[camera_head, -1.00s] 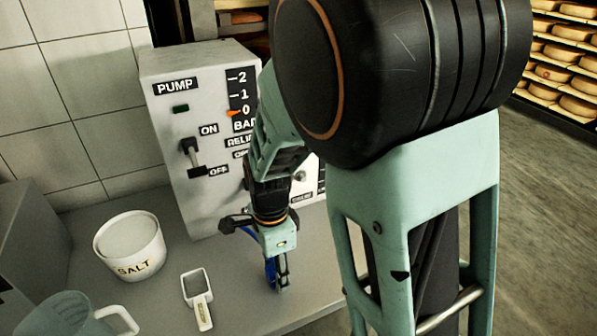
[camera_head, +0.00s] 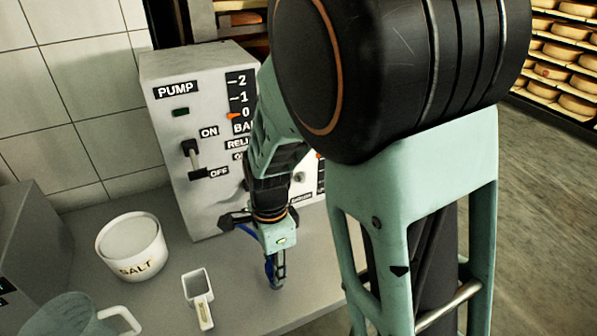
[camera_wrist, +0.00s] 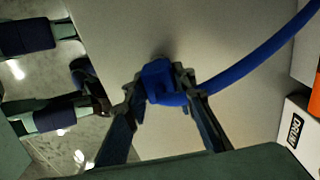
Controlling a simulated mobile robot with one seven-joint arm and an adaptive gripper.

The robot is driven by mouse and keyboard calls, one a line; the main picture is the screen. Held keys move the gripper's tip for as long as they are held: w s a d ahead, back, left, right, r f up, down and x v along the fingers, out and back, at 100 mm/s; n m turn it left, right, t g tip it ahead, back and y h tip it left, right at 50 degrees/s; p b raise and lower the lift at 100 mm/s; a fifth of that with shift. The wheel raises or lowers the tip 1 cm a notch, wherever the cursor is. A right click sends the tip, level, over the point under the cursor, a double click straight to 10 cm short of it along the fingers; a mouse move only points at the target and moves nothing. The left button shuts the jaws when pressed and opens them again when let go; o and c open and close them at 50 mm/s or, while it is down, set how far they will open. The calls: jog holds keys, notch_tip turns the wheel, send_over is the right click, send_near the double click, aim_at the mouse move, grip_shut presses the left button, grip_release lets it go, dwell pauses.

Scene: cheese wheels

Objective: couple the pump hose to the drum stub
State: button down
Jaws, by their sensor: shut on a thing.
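My gripper (camera_head: 276,276) is low over the grey bench in front of the pump box, to the right of the small scoop. In the wrist view my gripper (camera_wrist: 160,92) is shut on the blue end of the pump hose (camera_wrist: 255,60), which curves away to the upper right. In the head view only a little blue of the hose (camera_head: 248,231) shows beside the fingers. The grey pump box (camera_head: 200,190) has a PUMP label, an ON/OFF lever and a pressure scale whose orange pointer is near 0. I cannot make out the drum stub in either view.
Cheese shelves (camera_head: 560,75) stand at the back right. The bench's right part is hidden behind my arm.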

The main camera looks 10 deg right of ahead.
jog(key=shift+r+p, duration=1.6)
jog(key=shift+r, duration=0.1)
jog(key=shift+r+p, duration=1.5)
jog(key=shift+p, duration=0.25)
